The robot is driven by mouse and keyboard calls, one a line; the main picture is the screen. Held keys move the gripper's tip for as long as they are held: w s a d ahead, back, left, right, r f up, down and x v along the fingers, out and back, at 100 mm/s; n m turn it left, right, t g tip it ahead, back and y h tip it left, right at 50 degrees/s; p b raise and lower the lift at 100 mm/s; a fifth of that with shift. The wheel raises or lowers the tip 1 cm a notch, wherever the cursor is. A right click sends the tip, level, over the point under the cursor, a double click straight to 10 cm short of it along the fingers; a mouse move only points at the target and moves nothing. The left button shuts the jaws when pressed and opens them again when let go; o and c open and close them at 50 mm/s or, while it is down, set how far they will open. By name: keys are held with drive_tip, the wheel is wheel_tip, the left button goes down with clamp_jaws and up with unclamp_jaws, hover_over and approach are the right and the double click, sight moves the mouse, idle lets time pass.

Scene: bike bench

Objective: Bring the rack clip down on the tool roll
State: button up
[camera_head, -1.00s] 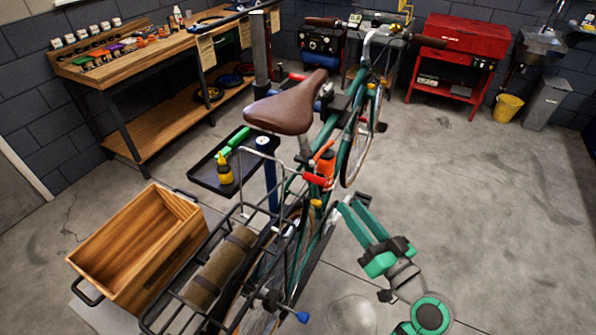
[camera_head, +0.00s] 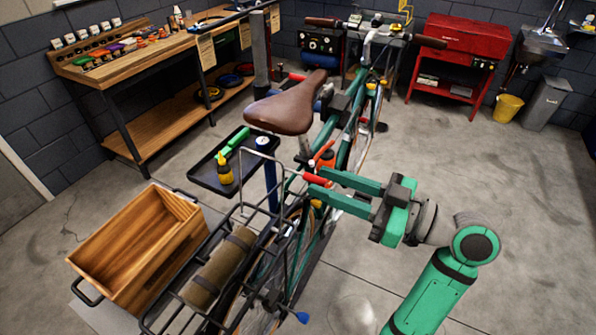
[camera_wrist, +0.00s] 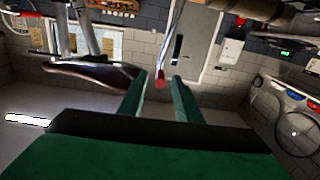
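The rack clip is a bent wire arm (camera_head: 262,156) with a red grip (camera_head: 319,181), raised above the rear rack (camera_head: 190,318) of the green bike. The olive-brown tool roll (camera_head: 220,268) lies strapped on the rack, below and left of the raised clip. My gripper (camera_head: 316,181) is open, with its two green fingers apart on either side of the red grip. In the wrist view, the red end (camera_wrist: 160,78) shows between the fingertips; I cannot tell whether either finger touches it.
A black tray (camera_head: 207,180) holds a yellow bottle and a green tool. The brown saddle (camera_head: 283,113) stands above and beyond the clip. The floor at right is clear.

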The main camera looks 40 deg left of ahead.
sight(308, 177)
drive_tip(key=x, duration=0.7)
drive_tip(key=shift+c, duration=0.3)
clamp_jaws()
